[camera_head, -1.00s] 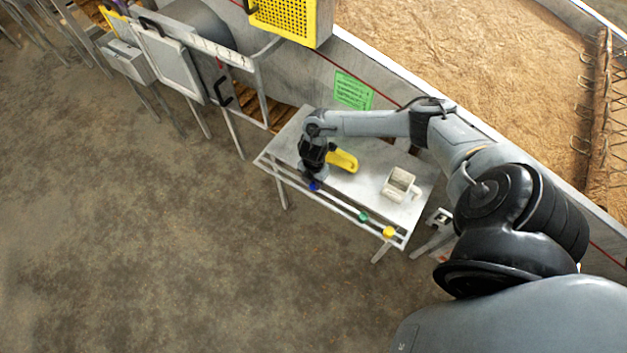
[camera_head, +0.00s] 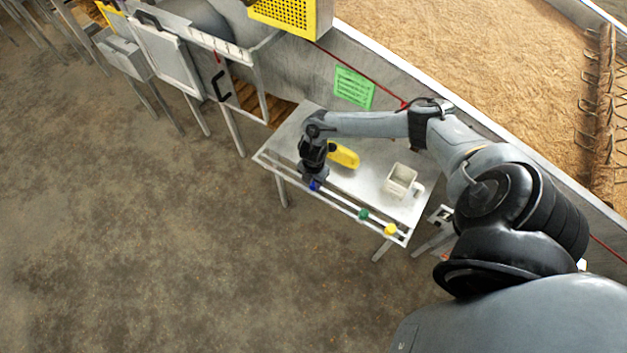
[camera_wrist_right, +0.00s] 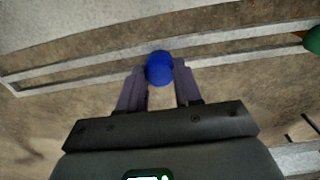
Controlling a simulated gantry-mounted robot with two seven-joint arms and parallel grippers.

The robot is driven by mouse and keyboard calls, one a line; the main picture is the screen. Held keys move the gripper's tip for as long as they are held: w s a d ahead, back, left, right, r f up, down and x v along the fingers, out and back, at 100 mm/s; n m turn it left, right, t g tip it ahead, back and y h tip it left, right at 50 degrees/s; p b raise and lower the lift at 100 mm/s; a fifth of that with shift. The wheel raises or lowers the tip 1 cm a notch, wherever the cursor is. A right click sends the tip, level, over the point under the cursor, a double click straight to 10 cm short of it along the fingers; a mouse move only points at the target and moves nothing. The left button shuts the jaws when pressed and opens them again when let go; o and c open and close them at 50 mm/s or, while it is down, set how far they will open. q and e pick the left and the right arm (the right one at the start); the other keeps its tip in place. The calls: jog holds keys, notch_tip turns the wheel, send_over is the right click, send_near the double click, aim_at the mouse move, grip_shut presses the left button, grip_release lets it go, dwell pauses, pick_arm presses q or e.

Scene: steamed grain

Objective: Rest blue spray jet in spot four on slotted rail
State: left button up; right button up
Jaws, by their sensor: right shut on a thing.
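The blue spray jet (camera_head: 313,187) is at the slotted rail (camera_head: 340,205) along the table's front edge, left of the other jets. In the right wrist view the blue jet (camera_wrist_right: 160,68) sits between the fingertips, over the rail's slot (camera_wrist_right: 80,78). My right gripper (camera_head: 314,180) is shut on it; the fingers (camera_wrist_right: 160,85) show on both sides. Whether the jet is seated in the slot or just above it I cannot tell. A green jet (camera_head: 363,215) and a yellow jet (camera_head: 390,230) stand in the rail to the right. My left gripper is not in view.
A yellow object (camera_head: 344,155) lies on the metal table (camera_head: 370,178) just behind my right gripper. A white open box (camera_head: 400,180) stands at the table's right. A grey wall and a grain-filled trough (camera_head: 450,60) lie behind. Floor in front is clear.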

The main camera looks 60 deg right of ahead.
jog(key=o, duration=1.1)
jog(key=shift+r+p, duration=0.3)
jog(key=shift+r, duration=0.3)
notch_tip(320, 180, up, 10)
jog(key=p, duration=0.2)
jog(key=shift+f+p, duration=0.2)
jog(key=shift+p, duration=0.2)
